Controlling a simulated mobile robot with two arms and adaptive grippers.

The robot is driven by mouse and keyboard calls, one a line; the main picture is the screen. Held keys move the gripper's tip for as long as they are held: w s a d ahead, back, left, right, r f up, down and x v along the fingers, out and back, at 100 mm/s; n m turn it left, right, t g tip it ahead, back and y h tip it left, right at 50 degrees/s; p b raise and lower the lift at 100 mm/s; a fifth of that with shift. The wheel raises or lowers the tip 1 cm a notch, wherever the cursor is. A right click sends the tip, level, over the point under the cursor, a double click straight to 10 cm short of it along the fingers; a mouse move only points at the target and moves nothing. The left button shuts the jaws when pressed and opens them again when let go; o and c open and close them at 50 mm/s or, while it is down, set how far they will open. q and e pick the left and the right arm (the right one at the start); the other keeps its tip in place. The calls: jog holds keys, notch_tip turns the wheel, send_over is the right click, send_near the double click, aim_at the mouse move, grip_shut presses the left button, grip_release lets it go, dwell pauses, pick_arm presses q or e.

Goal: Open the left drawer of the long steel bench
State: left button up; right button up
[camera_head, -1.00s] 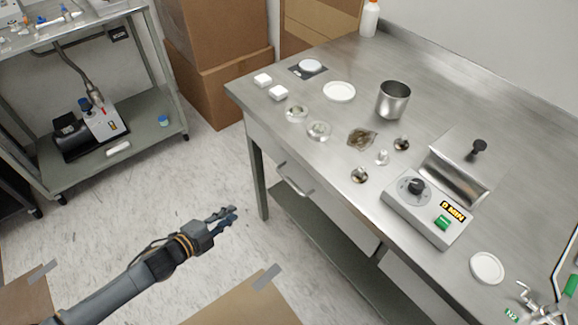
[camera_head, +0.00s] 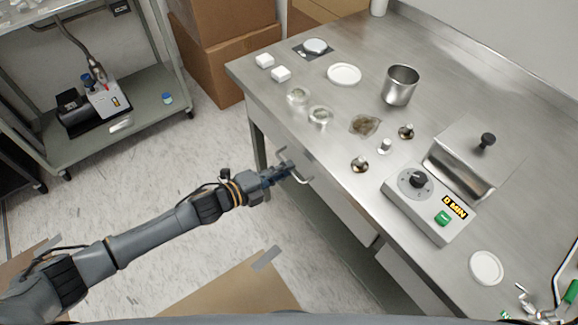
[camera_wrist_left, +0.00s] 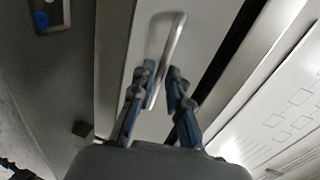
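The long steel bench (camera_head: 330,78) runs along the right side of the head view. Its left drawer (camera_head: 338,208) has a pale front with a metal bar handle (camera_head: 306,180); I see no clear sign of it being pulled out. My left gripper (camera_head: 288,172) is at that handle. In the left wrist view, the handle (camera_wrist_left: 170,45) stands out from the drawer front, and its near end lies between the fingers of my left gripper (camera_wrist_left: 159,80). The fingers are apart, with a small gap beside the bar; contact is hard to tell.
Dishes, a steel beaker (camera_head: 400,85) and a timer box (camera_head: 428,203) stand on the bench. A lower shelf and bench leg are below the drawer. A cardboard box (camera_head: 235,290) lies at the front.

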pick_arm(q)
jog(key=shift+x, duration=1.05)
pick_arm(e)
jog(key=shift+w+d, duration=0.1)
jog(key=shift+d, duration=0.2)
pick_arm(q)
jog(key=shift+a, duration=0.1)
grip_shut()
pick_arm(e)
jog(key=shift+s, duration=0.2)
pick_arm(q)
jog(key=shift+s+a, duration=0.1)
jog(key=f+p+v, duration=0.2)
jog(key=f+v, duration=0.1)
jog(key=v, duration=1.3)
jog(key=a+f+p+v, duration=0.1)
jog(key=f+v, duration=0.2)
jog(key=v, duration=1.3)
jog(key=shift+s+f+p, duration=0.25)
jog(key=shift+s+p, duration=0.1)
pick_arm(e)
notch_tip(320, 180, up, 4)
jog(key=shift+f, duration=0.15)
pick_arm(q)
jog(key=shift+a, duration=0.1)
